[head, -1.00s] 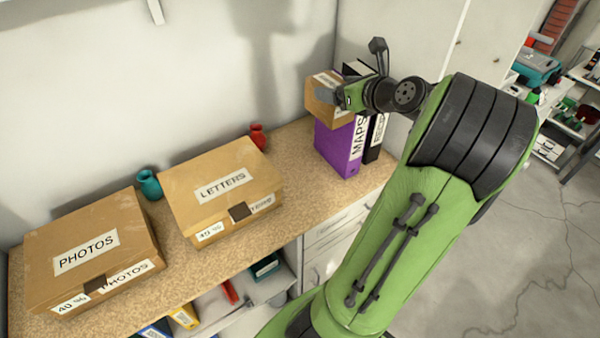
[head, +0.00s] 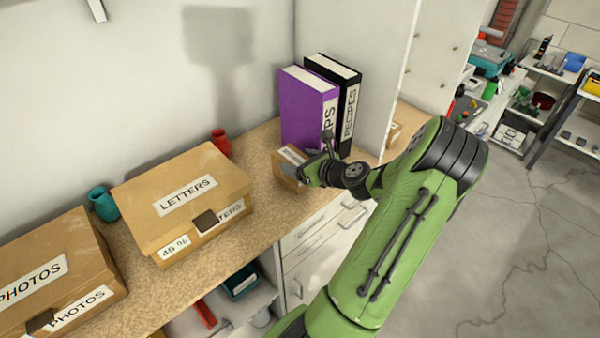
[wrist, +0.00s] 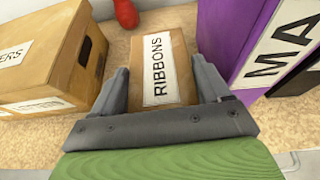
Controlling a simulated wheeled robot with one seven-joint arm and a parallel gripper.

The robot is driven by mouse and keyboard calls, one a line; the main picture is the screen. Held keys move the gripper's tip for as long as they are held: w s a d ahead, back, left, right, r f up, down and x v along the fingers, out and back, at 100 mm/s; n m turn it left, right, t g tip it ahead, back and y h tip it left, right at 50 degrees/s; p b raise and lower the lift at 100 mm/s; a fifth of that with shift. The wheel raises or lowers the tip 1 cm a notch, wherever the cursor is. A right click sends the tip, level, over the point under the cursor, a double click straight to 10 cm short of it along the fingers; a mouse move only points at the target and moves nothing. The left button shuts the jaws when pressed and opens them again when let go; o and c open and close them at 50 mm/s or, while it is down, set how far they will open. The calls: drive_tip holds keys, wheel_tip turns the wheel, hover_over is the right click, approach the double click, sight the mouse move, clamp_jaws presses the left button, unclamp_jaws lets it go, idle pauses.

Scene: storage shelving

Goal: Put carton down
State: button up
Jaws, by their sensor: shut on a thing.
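The carton is a small brown box labelled RIBBONS (wrist: 163,65); in the head view the carton (head: 287,165) is low over the shelf top, in front of the purple binder and partly hidden by my gripper. My gripper (head: 312,172) is shut on the carton, one finger on each side, as the wrist view (wrist: 160,92) shows. The tan speckled shelf top (head: 262,190) lies under it. I cannot tell whether the carton's bottom touches the surface.
A purple binder (head: 303,108) and a black RECIPES binder (head: 352,90) stand behind the carton. The LETTERS box (head: 180,190) is to its left, with a red vase (head: 221,143) behind. A teal vase (head: 104,204) and PHOTOS box (head: 50,265) are farther left.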

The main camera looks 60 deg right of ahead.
wheel_tip(320, 180, down, 3)
drive_tip(key=shift+b, duration=0.3)
drive_tip(key=o, duration=1.1)
drive_tip(key=shift+r, duration=0.1)
drive_tip(key=p+v, duration=0.2)
drive_tip(key=v, duration=1)
drive_tip(key=w+a+r+n+g+y, duration=0.15)
drive_tip(key=w+a+n+g, duration=0.3)
drive_tip(key=a+n, duration=0.55)
drive_tip(key=w+a+r+n+g+y, duration=0.1)
drive_tip(key=w+a+n+g+y, duration=0.3)
drive_tip(key=a+n, duration=0.6)
drive_tip(key=s+a+r+n, duration=0.3)
drive_tip(key=a+n, duration=0.1)
drive_tip(key=n, duration=0.2)
drive_tip(key=s+a+r+n+h, duration=0.1)
drive_tip(key=s+a+r+n, duration=0.2)
drive_tip(key=a+n, duration=0.2)
drive_tip(key=s+a+r+n+t+h, duration=0.1)
drive_tip(key=s+a+r+n, duration=0.2)
drive_tip(key=n, duration=0.4)
drive_tip(key=shift+s+a+n+h, duration=0.15)
drive_tip(key=shift+s+a, duration=0.05)
drive_tip(key=shift+a, duration=0.25)
drive_tip(key=shift+s+a+n+h, duration=0.15)
drive_tip(key=shift+s+a, duration=0.1)
drive_tip(key=shift+a, duration=0.15)
